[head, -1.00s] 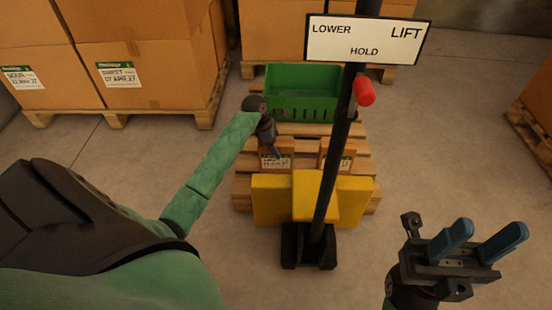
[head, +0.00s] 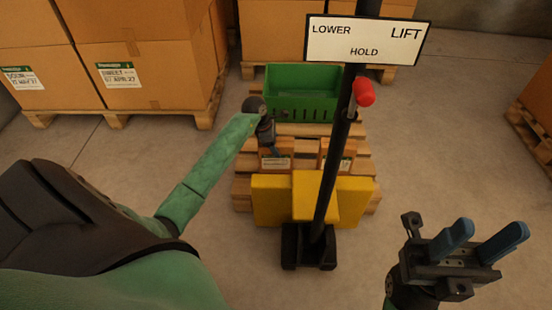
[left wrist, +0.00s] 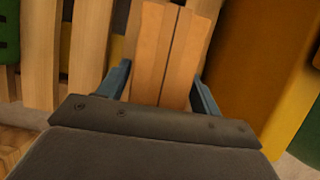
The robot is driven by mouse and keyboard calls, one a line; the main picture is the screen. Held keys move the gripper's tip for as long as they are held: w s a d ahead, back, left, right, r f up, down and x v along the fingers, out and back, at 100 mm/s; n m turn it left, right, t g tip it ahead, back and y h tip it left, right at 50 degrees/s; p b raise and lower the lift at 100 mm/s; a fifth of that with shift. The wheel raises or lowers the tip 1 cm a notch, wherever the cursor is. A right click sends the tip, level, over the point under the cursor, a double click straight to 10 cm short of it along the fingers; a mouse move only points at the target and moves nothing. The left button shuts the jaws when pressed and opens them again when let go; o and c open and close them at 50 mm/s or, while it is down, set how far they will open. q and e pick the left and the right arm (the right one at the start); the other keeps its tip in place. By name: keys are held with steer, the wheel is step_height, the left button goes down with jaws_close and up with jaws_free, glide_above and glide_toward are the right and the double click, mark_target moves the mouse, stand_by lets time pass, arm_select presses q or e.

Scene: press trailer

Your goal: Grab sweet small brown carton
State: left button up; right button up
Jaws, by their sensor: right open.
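Two small brown cartons with white labels stand on the wooden pallet (head: 242,190) behind the yellow lift part. The left carton (head: 264,155) is partly covered by my left gripper (head: 274,150); the right carton (head: 325,150) is partly hidden by the black pole. Their label words are too small to read. In the left wrist view, a small brown carton (left wrist: 168,50) lies between the blue fingers of my left gripper (left wrist: 163,88), with a slight gap at the left finger. My right gripper (head: 486,240) is open and empty at the lower right.
A green crate (head: 302,72) stands at the pallet's back. The black pole (head: 330,180) with a LOWER/HOLD/LIFT sign (head: 366,38) and red knob (head: 364,92) rises before the yellow part (head: 272,200). Large labelled cartons (head: 150,75) stand behind left. Floor right of the pallet is clear.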

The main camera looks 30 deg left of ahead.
arm_select(q)
jaws_close()
